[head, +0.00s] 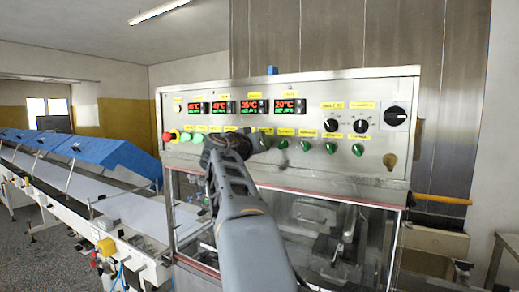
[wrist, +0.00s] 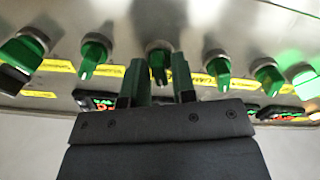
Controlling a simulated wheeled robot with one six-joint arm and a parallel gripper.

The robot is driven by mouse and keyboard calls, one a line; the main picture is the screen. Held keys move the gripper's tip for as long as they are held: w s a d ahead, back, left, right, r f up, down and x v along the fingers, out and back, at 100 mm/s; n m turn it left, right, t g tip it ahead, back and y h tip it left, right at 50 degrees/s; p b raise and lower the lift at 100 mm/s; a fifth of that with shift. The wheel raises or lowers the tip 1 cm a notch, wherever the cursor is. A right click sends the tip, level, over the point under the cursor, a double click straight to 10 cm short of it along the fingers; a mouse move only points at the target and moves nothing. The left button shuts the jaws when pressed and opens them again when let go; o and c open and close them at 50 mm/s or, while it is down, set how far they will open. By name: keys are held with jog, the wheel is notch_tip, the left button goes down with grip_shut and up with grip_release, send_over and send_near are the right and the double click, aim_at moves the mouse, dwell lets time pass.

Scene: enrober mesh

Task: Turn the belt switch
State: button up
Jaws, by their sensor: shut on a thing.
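A row of green rotary switches runs along the lower part of the steel control panel (head: 375,165), under yellow labels too small to read. My gripper (head: 262,142) is up against this row, left of the green switches that show clearly. In the wrist view, my gripper (wrist: 158,78) has one finger on each side of a green switch (wrist: 158,58) and is shut on it. Its pointer stands about in line with the fingers. Other green switches (wrist: 95,52) and (wrist: 215,66) flank it, clear of the fingers. I cannot read which label belongs to the held switch.
Temperature displays (head: 250,106) sit above the row. A red stop button (head: 167,137) is at the panel's left, black knobs (head: 396,116) at its right. A clear-fronted housing lies below. A conveyor (head: 110,205) with blue covers (head: 90,150) runs off left.

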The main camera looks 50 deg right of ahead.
jog(key=shift+n, duration=1)
jog(key=o, duration=0.7)
jog(key=shift+a+b, duration=0.1)
jog(key=shift+b, duration=0.2)
jog(key=b+v, duration=0.4)
jog(key=v, duration=0.9)
jog(key=shift+a+b, duration=0.35)
